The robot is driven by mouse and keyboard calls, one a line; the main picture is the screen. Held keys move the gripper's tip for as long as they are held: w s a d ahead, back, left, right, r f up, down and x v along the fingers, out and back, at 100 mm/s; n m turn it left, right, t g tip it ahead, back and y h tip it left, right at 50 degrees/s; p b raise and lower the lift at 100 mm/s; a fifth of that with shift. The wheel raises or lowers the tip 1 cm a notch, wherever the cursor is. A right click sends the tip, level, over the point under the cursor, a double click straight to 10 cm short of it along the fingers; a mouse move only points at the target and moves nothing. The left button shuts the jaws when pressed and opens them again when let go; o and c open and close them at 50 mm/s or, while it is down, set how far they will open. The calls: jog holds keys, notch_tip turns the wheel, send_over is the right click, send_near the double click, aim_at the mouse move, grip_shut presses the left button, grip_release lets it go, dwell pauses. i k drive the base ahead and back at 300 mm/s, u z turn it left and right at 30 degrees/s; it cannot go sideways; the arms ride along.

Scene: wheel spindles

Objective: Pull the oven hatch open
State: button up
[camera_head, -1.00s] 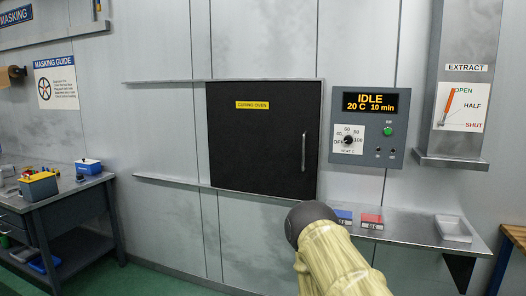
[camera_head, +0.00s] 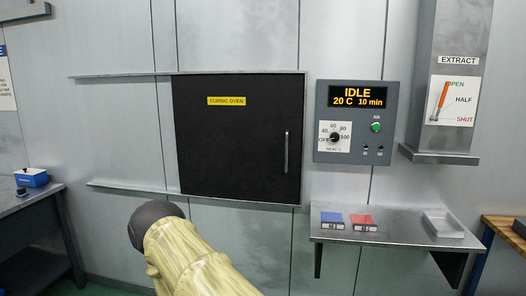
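The oven hatch (camera_head: 235,142) is a dark, nearly square panel with a yellow "CURING OVEN" label (camera_head: 227,101). It covers the opening, and no gap shows at its edges. A slim upright metal handle (camera_head: 286,152) is near its right side. Horizontal rails (camera_head: 120,76) run along its top and bottom and extend to the left. Part of my arm, in a pale yellow cover with a dark rounded end, shows at the bottom, below and left of the hatch. My gripper is not in view.
Right of the hatch, a control panel (camera_head: 356,122) reads IDLE, 20 C, 10 min. A metal shelf (camera_head: 390,236) below it juts out and holds a blue box (camera_head: 332,219), a red box (camera_head: 363,222) and a tray (camera_head: 443,224). A workbench (camera_head: 30,200) stands at left.

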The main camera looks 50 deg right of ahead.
aim_at(238, 136)
jog(key=z, duration=0.25)
jog(key=i, duration=0.6)
jog(key=z, duration=0.5)
